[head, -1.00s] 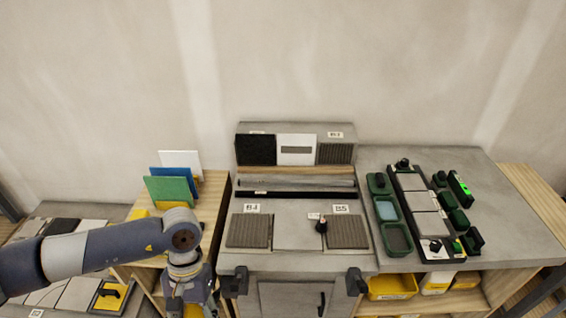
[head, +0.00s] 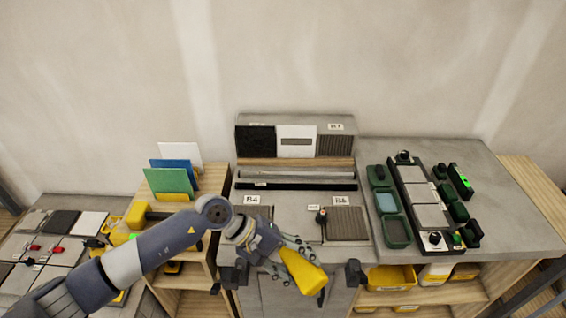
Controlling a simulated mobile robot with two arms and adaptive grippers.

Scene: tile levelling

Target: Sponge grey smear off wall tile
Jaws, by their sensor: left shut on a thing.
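The white wall tile (head: 296,148) stands upright at the back of the grey bench, between a black tile and a ribbed grey panel. A grey horizontal smear (head: 296,141) runs across its middle. My left gripper (head: 287,262) is over the front edge of the bench, below and in front of the tile and apart from it. It is shut on a yellow block, which looks like the sponge (head: 305,274) and points down to the right. The fingertips are partly hard to make out. My right gripper is not in view.
A black-knobbed tool (head: 321,217) stands beside the ribbed panel (head: 347,224) marked B5. A long dark rail (head: 300,184) lies before the wall tiles. Green trays (head: 397,232) and a tile rack (head: 425,205) occupy the right. Coloured sheets (head: 170,181) stand at left.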

